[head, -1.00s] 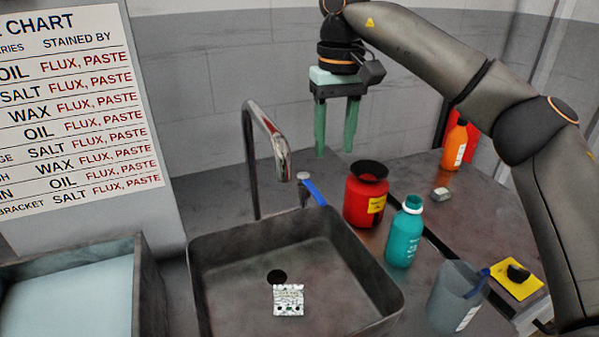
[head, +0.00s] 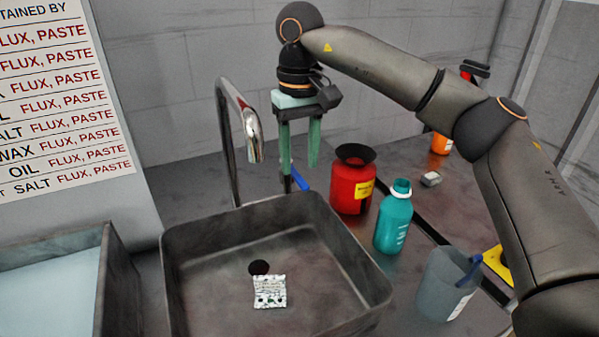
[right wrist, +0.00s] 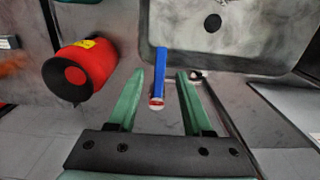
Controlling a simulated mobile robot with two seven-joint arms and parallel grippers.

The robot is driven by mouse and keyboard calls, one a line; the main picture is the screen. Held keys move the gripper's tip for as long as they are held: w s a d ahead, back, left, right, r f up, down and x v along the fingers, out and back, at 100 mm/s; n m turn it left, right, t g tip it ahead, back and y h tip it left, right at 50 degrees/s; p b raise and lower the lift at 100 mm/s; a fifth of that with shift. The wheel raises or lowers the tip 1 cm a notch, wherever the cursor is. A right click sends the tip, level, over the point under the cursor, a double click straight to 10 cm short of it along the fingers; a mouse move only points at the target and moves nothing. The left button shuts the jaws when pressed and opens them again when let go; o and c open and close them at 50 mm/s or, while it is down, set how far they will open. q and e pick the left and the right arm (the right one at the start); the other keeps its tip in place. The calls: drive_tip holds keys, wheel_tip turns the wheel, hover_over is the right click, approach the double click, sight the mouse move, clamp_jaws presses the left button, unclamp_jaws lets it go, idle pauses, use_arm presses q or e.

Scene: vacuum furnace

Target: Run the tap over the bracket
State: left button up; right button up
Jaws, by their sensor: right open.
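The bracket (head: 269,291), pale and speckled with small dark holes, lies on the sink floor just in front of the drain hole (head: 259,267). The chrome tap (head: 250,125) arches over the sink; no water shows at its spout. Its blue lever (head: 301,180) stands beside the sink's back rim, partly hidden by my gripper in the head view. My right gripper (head: 299,168) is open and empty, fingers pointing down, close to the lever. In the right wrist view the blue lever (right wrist: 159,77) appears between the two green fingers (right wrist: 160,78). My left gripper is out of view.
The grey sink (head: 345,245) fills the middle front. A red container (head: 350,188) with a black funnel-like top and a teal bottle (head: 394,220) stand right of it. A grey jug (head: 446,285) is at front right. A walled tray (head: 120,275) stands at left.

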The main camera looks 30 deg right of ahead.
sight(296, 175)
drive_tip(key=shift+f, duration=1.3)
drive_tip(key=shift+c, duration=0.3)
clamp_jaws()
